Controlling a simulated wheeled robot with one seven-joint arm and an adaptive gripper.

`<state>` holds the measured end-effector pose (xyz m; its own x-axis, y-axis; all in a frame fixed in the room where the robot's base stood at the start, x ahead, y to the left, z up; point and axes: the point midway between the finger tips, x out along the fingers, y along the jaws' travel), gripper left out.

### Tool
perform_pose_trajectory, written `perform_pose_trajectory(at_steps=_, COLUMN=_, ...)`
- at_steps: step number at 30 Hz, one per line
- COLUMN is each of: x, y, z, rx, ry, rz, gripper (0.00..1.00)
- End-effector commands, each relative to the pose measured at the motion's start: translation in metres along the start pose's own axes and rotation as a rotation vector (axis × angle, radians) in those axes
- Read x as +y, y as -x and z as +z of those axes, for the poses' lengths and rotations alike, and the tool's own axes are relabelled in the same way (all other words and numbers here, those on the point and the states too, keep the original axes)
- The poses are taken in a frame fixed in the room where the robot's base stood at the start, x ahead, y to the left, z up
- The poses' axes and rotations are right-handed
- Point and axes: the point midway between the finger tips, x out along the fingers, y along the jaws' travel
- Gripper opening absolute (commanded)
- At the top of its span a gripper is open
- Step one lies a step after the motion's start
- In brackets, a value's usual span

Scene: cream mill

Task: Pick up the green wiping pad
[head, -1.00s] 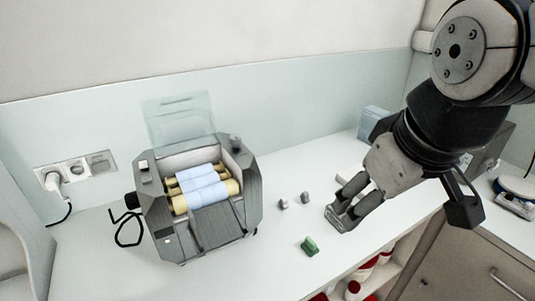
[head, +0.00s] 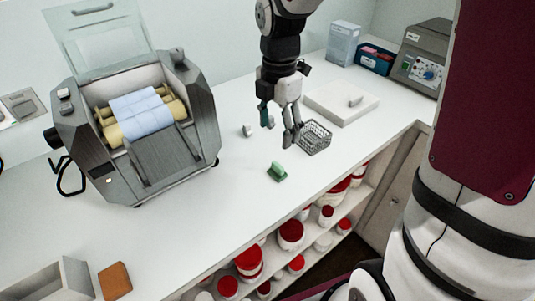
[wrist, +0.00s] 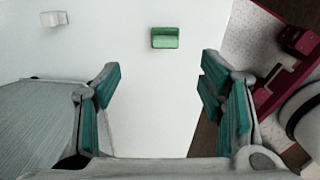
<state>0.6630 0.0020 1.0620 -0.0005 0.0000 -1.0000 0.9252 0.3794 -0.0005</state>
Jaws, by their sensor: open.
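The green wiping pad (head: 277,172) lies on the white counter, right of the roller mill and near the front edge. It also shows in the wrist view (wrist: 165,38), ahead of the fingertips and between their lines. My gripper (head: 279,128) is open and empty, above the counter and behind the pad in the head view. In the wrist view my gripper (wrist: 160,85) has its teal finger pads wide apart, with bare counter between them. The pad is not touched.
The roller mill (head: 150,158) stands at left with its clear lid raised. A small grey piece (head: 248,130) and a wire basket (head: 316,138) are near my gripper. A white board (head: 340,103) lies behind. An orange block (head: 114,281) sits at front left. Red-lidded jars (head: 290,234) fill the shelf below.

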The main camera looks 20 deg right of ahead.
Motion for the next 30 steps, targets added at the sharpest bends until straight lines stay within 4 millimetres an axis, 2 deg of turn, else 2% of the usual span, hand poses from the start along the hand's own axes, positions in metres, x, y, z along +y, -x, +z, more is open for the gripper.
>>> perform_pose_trajectory(at_steps=3, x=-0.001, y=-0.023, z=-0.001, rx=0.003, ry=-0.001, rz=-0.005, gripper=0.63)
perform_pose_trajectory(at_steps=9, x=-0.001, y=-0.058, z=-0.001, rx=0.001, ry=-0.002, rz=-0.003, gripper=0.63)
perform_pose_trajectory(at_steps=17, x=-0.002, y=-0.076, z=-0.001, rx=0.001, ry=-0.004, rz=-0.001, gripper=0.63)
perform_pose_trajectory(at_steps=25, x=-0.01, y=-0.113, z=-0.003, rx=0.001, ry=-0.003, rz=-0.003, gripper=0.63)
perform_pose_trajectory(at_steps=30, x=-0.009, y=-0.125, z=-0.002, rx=0.0, ry=-0.004, rz=0.0, gripper=0.63)
